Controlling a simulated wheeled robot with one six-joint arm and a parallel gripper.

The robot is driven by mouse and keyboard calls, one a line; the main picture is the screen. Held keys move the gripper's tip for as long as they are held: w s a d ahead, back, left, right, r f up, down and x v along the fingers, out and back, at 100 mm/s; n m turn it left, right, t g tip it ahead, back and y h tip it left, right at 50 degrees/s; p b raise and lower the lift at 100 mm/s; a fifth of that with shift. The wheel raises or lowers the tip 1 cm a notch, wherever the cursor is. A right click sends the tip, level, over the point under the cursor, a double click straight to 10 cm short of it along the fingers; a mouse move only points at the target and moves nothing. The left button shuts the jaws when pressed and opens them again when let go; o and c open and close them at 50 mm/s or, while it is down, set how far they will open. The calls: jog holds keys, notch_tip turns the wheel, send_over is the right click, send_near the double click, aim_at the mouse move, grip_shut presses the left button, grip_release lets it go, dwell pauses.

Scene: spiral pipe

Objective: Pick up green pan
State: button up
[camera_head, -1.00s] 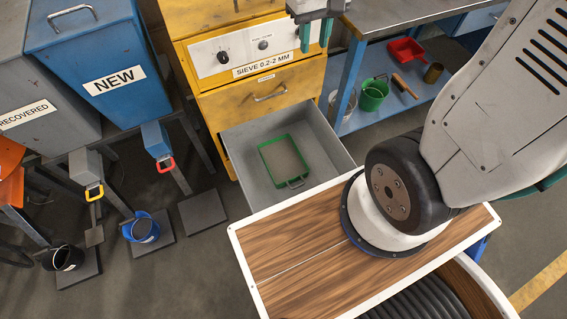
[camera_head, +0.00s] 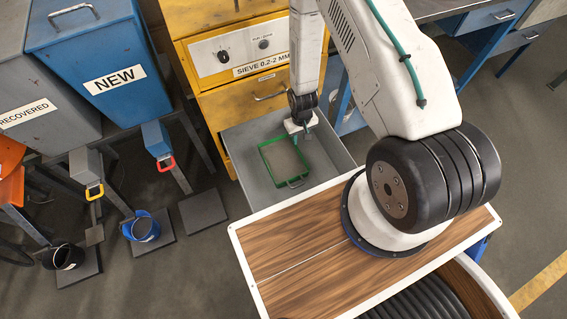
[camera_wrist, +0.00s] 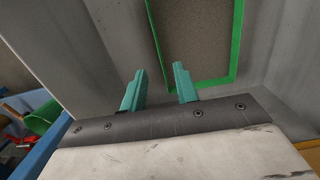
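The green pan (camera_head: 268,165) lies in the open grey drawer (camera_head: 243,150) of the yellow sieve cabinet, with grey-brown material inside its rim. It has a small handle at its near side. In the wrist view the pan (camera_wrist: 237,45) shows at the top, cut off by the frame. My gripper (camera_head: 301,133) is at the drawer, over the far side of the pan in the head view. In the wrist view my gripper's two teal fingers (camera_wrist: 160,75) are apart with nothing between them. The fingertips look short of the pan's rim.
A wooden-topped surface (camera_head: 290,270) is in front of the drawer. The blue NEW bin (camera_head: 100,60), a blue bucket (camera_head: 144,230) and a black bucket (camera_head: 65,257) stand at left. The blue workbench is at right.

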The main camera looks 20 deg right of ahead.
aim_at(300, 153)
jog(key=shift+t, duration=0.3)
jog(key=f, duration=1.1)
jog(key=shift+s+d+f, duration=0.15)
jog(key=shift+s+f, duration=0.1)
jog(key=shift+s, duration=0.05)
jog(key=shift+c, duration=0.3)
grip_shut()
dwell(0.4)
